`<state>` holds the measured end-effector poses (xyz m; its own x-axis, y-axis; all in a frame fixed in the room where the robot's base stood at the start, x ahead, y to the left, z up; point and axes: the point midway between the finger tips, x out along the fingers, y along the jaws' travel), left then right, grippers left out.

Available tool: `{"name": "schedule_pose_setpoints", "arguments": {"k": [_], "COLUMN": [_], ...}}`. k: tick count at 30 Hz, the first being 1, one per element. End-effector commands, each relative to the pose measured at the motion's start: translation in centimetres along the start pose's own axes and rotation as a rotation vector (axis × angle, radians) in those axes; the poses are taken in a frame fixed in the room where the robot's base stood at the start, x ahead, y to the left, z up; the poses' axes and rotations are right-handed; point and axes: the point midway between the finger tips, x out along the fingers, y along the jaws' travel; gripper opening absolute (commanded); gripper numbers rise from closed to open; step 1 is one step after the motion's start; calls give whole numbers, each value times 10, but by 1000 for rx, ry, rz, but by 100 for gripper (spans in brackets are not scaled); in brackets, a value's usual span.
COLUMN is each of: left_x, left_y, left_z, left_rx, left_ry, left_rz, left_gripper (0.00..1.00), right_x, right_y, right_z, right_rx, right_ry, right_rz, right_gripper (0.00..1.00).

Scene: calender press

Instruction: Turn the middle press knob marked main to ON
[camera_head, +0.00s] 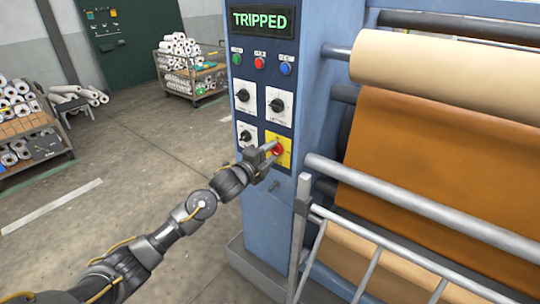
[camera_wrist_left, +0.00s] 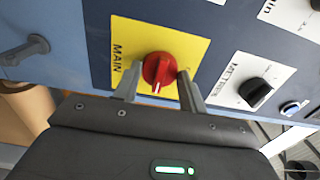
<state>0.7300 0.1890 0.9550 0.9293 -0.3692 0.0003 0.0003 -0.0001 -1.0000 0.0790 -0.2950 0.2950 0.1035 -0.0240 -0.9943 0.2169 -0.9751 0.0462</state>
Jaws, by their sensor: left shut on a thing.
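The red main knob (camera_head: 278,149) sits on a yellow plate at the lower right of the press control panel. It also shows in the left wrist view, where the red knob (camera_wrist_left: 161,69) stands on the yellow plate marked MAIN (camera_wrist_left: 133,37). A white mark on the knob points down in that picture, toward my wrist. My left gripper (camera_head: 268,153) reaches in from the left, at the knob. In the wrist view its two fingers (camera_wrist_left: 159,82) stand on either side of the knob, shut on it. My right gripper is not in view.
The display (camera_head: 263,19) above reads TRIPPED. Other black dials (camera_head: 277,104) and small coloured buttons (camera_head: 260,62) are close by on the panel. A metal guard rail (camera_head: 300,225) and orange-brown sheet rollers stand to the right. Carts of rolls are at the back left; the floor between is clear.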

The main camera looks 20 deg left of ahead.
Motion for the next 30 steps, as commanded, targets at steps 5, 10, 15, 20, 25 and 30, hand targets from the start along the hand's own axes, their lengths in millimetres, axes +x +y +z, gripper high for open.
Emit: {"name": "schedule_pose_setpoints", "arguments": {"k": [5,10,15,20,25,30], "left_x": [0,0,0,0,0,-4], "left_y": [1,1,1,1,0,1], "left_z": [-1,-1,-1,-1,0,0], "left_rx": [16,18,17,16,15,15], "left_ry": [1,1,1,1,1,0], "left_rz": [3,3,3,2,1,1], "left_gripper": [19,19,19,63,63,63], "right_x": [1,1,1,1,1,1], "right_y": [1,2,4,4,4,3], "right_z": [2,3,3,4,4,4], "right_rx": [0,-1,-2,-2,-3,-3], "right_ry": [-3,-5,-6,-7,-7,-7], "right_rz": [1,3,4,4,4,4], "right_gripper": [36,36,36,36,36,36]}}
